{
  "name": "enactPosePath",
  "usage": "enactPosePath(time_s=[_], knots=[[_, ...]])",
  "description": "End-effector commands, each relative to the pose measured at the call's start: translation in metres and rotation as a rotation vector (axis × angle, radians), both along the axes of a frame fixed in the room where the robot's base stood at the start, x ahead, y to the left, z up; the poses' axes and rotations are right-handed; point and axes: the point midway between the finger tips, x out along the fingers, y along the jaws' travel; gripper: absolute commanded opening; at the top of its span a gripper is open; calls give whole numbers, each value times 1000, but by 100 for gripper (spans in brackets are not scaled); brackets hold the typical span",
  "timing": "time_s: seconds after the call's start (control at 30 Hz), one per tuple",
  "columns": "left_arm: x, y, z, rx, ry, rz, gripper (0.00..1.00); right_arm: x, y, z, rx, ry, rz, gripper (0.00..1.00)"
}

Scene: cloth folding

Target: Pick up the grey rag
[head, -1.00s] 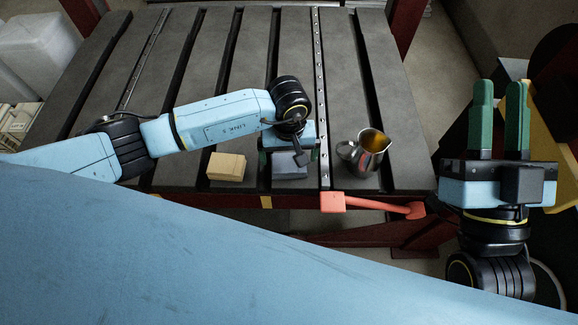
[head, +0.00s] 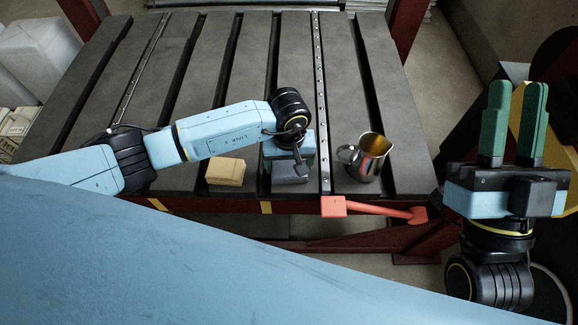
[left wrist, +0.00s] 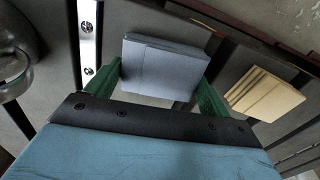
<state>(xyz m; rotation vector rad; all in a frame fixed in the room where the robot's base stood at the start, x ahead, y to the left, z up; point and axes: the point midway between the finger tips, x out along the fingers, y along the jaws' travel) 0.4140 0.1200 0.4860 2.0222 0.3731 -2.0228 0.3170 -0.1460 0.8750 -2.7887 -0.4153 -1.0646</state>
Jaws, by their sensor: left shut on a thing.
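The grey rag (head: 290,175) is a folded, blue-grey block at the table's near edge. In the left wrist view the grey rag (left wrist: 162,68) sits between the two green fingers of my left gripper (left wrist: 158,90). My left gripper (head: 288,160) points down over the rag and is shut on it. The rag's underside is hidden, so I cannot tell whether it still touches the table. My right gripper (head: 515,120) is off the table at the right, with its green fingers pointing up, apart and empty.
A folded beige cloth (head: 226,171) lies just left of the rag, and also shows in the left wrist view (left wrist: 264,94). A metal jug (head: 366,158) stands to the right. The slatted table (head: 225,75) is clear behind. A red handle (head: 372,207) sticks out at the front edge.

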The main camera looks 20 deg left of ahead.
Motion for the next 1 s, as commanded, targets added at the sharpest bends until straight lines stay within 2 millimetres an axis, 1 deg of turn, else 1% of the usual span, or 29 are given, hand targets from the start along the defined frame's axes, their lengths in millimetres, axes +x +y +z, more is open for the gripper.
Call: enactPosePath(time_s=[0.17, 0.27, 0.37, 0.47, 0.57, 0.6, 0.8, 1.0], knots=[[0, 0, 3, 0, -1, 0, 59, 1, 0, 1, -2, 6, 0, 27], [1, 0, 9, 0, -1, 0, 59, 4, 1, -1, -12, 39, 0, 27], [1, 0, 19, 0, -2, 0, 59, 9, 2, -5, -31, 103, 1, 27], [1, 1, 34, 0, -3, -1, 59, 14, 4, -11, -55, 186, 1, 27], [1, 0, 53, 0, -4, -1, 59, 21, 5, -21, -90, 297, 0, 27], [1, 1, 59, 0, -3, -1, 59, 24, 5, -27, -105, 345, -2, 27], [0, 0, 80, 0, -2, -2, 59, 34, 1, -68, -178, 582, -19, 27], [0, 0, 95, 0, -1, 0, 59, 35, -4, -96, -224, 738, -30, 27]])
